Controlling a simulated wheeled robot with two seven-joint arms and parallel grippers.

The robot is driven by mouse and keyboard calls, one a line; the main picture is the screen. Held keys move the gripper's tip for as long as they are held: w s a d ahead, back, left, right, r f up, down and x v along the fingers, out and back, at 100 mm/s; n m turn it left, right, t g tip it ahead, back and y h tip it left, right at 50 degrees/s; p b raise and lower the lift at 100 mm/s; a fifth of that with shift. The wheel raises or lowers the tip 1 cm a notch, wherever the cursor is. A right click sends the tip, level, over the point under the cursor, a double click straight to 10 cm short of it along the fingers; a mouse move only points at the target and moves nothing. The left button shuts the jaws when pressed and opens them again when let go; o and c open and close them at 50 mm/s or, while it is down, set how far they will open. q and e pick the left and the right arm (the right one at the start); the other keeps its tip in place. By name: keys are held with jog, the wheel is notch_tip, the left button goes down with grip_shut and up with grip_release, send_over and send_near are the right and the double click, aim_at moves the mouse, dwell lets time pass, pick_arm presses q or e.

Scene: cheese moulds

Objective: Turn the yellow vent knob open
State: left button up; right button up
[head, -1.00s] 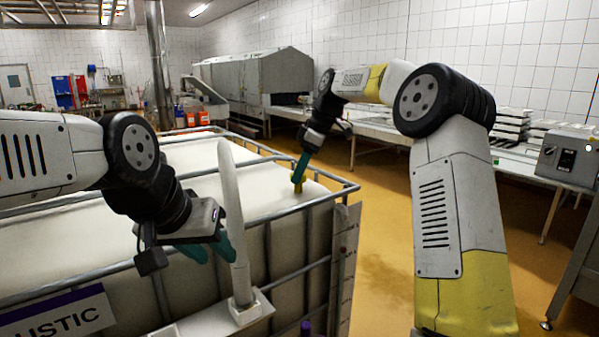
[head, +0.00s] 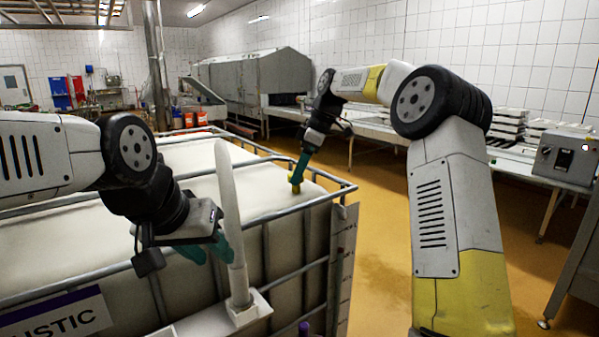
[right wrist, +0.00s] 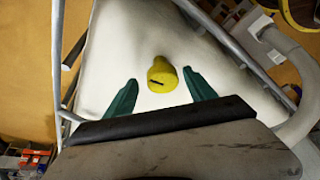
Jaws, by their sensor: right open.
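The yellow vent knob (right wrist: 162,74) stands on the white top of the caged tank (head: 262,186). In the right wrist view it has a dark slot and sits between the teal fingertips of my right gripper (right wrist: 160,78), with a gap on either side. In the head view the right gripper (head: 300,172) points down over the knob (head: 295,188) and hides part of it. My left gripper (head: 210,250) hangs by the tank's near side, partly behind an upright white post; its finger gap is unclear.
A metal cage rail (head: 290,211) runs around the tank top. The upright white post (head: 230,200) stands in front of my left gripper. A grey control box (head: 566,157) is on the bench at right. Yellow floor (head: 385,235) is open beside the tank.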

jog(key=v, duration=0.7)
jog(key=shift+d+r, duration=0.25)
jog(key=shift+r, duration=0.1)
jog(key=shift+w, duration=0.1)
